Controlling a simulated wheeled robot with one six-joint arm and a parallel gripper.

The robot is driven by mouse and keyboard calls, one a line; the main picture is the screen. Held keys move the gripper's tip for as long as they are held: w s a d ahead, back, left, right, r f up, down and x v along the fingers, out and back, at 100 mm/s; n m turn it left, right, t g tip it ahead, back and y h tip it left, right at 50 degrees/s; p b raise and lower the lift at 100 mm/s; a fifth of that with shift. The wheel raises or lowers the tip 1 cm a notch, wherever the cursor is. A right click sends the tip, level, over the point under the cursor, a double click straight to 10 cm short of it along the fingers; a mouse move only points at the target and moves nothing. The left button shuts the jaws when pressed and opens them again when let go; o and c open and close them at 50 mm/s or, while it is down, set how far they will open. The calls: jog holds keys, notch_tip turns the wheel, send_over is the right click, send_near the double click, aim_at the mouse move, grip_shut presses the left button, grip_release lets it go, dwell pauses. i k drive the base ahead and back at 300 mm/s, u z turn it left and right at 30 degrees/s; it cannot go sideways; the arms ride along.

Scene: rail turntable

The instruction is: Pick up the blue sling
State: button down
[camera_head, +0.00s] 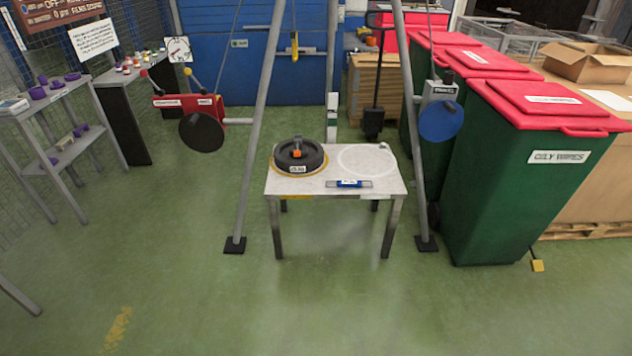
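A small blue item (349,184), which looks like the blue sling, lies flat near the front edge of a low grey table (310,184). It has a white label and pale grey ends that point left and right. A dark round weight (299,161) with an orange part on top sits to its left on a yellow ring. A thin white circle outline (367,160) is marked on the tabletop behind the blue item. My gripper is not in view.
A grey tripod frame (257,125) straddles the table, with feet on both sides. Green bins (510,170) with red lids stand at right. Grey shelves (62,155) stand at left. The green floor before the table is clear.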

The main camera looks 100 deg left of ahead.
aim_at(338, 183)
jog(key=u, duration=2.9)
jog(key=i, duration=2.5)
jog(key=u, duration=0.25)
